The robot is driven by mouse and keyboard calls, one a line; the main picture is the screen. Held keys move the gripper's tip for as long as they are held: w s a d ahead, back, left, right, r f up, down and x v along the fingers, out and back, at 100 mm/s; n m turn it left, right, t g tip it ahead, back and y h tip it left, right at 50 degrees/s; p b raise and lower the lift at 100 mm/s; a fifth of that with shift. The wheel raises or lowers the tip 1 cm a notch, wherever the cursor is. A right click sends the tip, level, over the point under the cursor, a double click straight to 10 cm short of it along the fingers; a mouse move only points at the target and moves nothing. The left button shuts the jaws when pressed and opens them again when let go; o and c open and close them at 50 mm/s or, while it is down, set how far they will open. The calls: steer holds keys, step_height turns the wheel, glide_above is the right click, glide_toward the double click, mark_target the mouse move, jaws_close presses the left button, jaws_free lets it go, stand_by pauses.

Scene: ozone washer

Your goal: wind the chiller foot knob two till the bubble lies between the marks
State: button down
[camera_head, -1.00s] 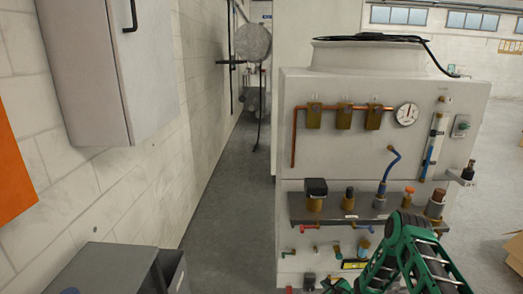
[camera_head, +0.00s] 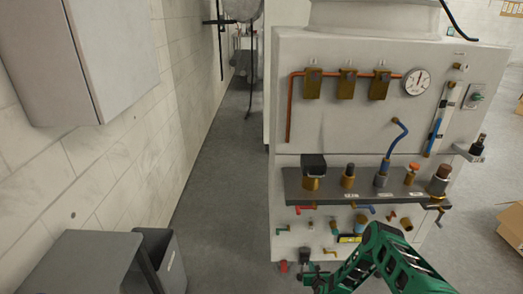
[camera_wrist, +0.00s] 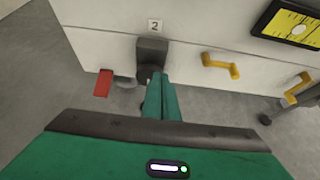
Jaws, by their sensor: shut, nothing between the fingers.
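Foot knob two is a dark grey block-shaped knob (camera_wrist: 151,52) under a label marked 2 (camera_wrist: 154,26) in the wrist view. It also shows low on the chiller front in the head view (camera_head: 304,255). My green gripper (camera_wrist: 163,78) is shut, its fingertips together just below and right of the knob; I cannot tell whether they touch it. The yellow bubble level (camera_wrist: 288,27) is at the upper right of the wrist view. A pale round bubble shows in it, but its place against the marks is hard to read. The level is small in the head view (camera_head: 350,238).
A red tab (camera_wrist: 103,83) is left of the knob, and yellow handles (camera_wrist: 221,64) are to its right. A shelf of valves (camera_head: 330,187) juts out above on the chiller (camera_head: 300,130). A grey bin (camera_head: 160,262) stands at left; the aisle floor (camera_head: 225,190) is clear.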

mark_target(305, 261)
steer(key=shift+w+a, duration=0.1)
steer(key=shift+w, duration=1.55)
steer(key=shift+a+r, duration=0.1)
steer(key=shift+a, duration=0.4)
steer(key=shift+a, duration=0.35)
steer(key=shift+a, duration=0.1)
steer(key=shift+a, duration=0.1)
steer(key=shift+a, duration=0.45)
steer(key=shift+a+f, duration=0.2)
steer(key=shift+r, duration=0.15)
